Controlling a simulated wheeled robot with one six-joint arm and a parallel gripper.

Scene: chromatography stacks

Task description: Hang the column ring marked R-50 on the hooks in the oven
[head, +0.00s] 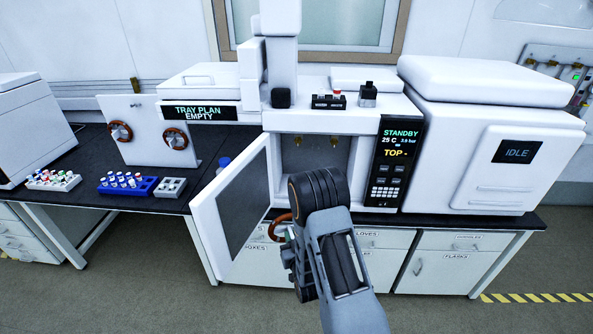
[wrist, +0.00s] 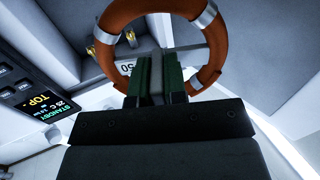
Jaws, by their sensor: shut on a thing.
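My gripper (wrist: 160,78) is shut on an orange-brown column ring (wrist: 208,75) with silver clamps. A white tag (wrist: 127,69) on it reads "50"; the rest is hidden by the fingers. In the head view the ring (head: 279,226) shows only partly, beside my arm, in front of the open oven. The white oven (head: 317,122) stands in the middle with its door (head: 235,212) swung open to the left. Two brass hooks (head: 298,141) (head: 333,141) hang empty inside near the top. They also show beyond the ring in the wrist view (wrist: 91,49). The ring is apart from them.
The oven panel (head: 397,150) reads STANDBY, 25 C, TOP. Two other rings (head: 120,131) (head: 175,139) hang on a white board (head: 148,112) at left. Vial racks (head: 127,184) stand on the dark bench. A white instrument (head: 490,140) marked IDLE stands right of the oven.

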